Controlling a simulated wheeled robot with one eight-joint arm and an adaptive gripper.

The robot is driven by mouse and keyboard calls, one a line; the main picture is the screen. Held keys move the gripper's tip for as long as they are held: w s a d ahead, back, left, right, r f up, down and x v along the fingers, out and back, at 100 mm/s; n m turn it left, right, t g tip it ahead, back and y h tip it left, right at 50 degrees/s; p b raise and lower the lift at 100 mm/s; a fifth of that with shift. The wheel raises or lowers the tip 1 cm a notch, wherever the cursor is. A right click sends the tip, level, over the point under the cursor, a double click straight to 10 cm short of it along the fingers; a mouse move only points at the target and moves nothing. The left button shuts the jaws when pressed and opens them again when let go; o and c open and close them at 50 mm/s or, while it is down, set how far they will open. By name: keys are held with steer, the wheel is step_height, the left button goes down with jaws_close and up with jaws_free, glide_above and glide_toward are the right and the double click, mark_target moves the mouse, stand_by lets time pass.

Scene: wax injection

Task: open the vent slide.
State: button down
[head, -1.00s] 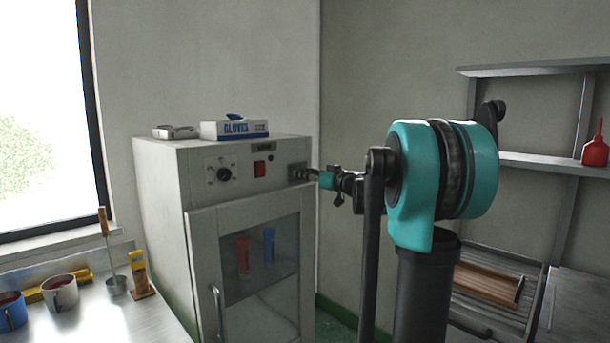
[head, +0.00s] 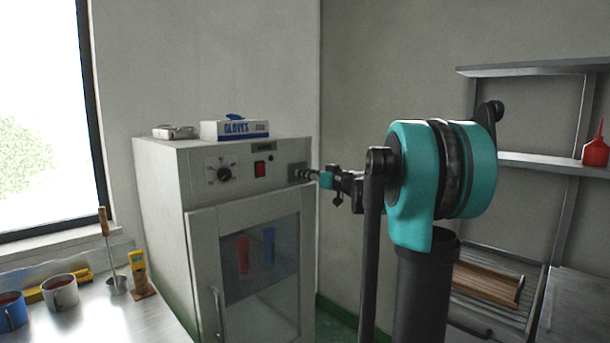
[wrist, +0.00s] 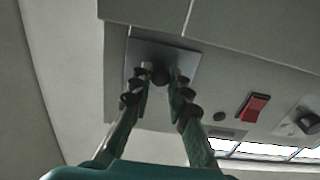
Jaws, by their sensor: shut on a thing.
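The vent slide is a grey metal plate with a dark round knob (wrist: 160,74), at the corner of the cabinet front. In the head view the vent plate (head: 298,172) is at the right end of the control panel, partly hidden by my gripper (head: 311,174). In the wrist view my gripper (wrist: 158,78) has one fingertip on each side of the knob and is shut on it. The plate (wrist: 185,60) lies against the panel behind the fingertips.
The cabinet (head: 165,200) has a glass door (head: 262,270), a red switch (head: 259,168) and a dial (head: 224,174). A glove box (head: 234,130) lies on top. Cups and tools stand on the left bench. A shelf (head: 540,160) is at right.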

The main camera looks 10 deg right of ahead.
mark_target(297, 153)
step_height(297, 153, up, 6)
steer(key=shift+r, duration=0.25)
steer(key=c, duration=1.4)
jaws_free()
steer(key=shift+c, duration=0.2)
steer(key=v, duration=1.2)
